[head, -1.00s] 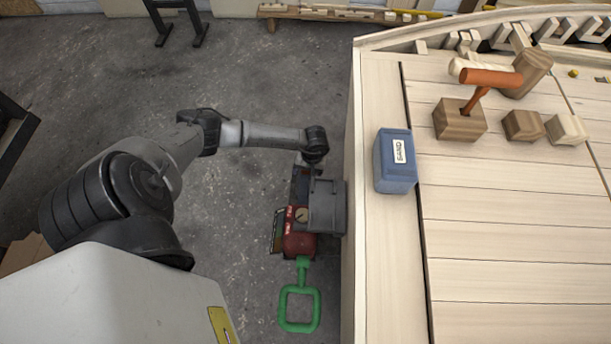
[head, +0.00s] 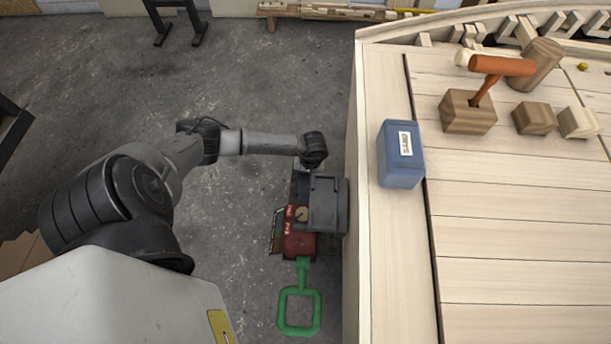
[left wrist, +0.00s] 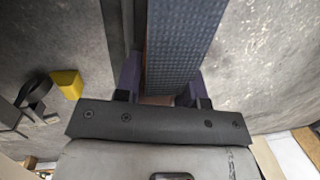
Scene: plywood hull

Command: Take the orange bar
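The orange bar (head: 503,66) lies level above a brown wooden block (head: 467,112) on the planked deck at the upper right of the head view. A thin orange stem runs from it down into the block. One end of the bar is pale. My left gripper (head: 326,205) is low beside the hull's left side, well apart from the bar. In the left wrist view its two fingers (left wrist: 160,92) stand apart with a blue textured strip (left wrist: 183,45) between or beyond them; whether they grip it, I cannot tell. My right gripper is not in view.
A blue box labelled SAND (head: 401,154) stands near the deck's left edge. A wooden mallet head (head: 535,64) and two small blocks (head: 534,118) are close to the bar. A red box (head: 299,241) with a green loop (head: 299,311) shows below my left gripper. Open floor lies left.

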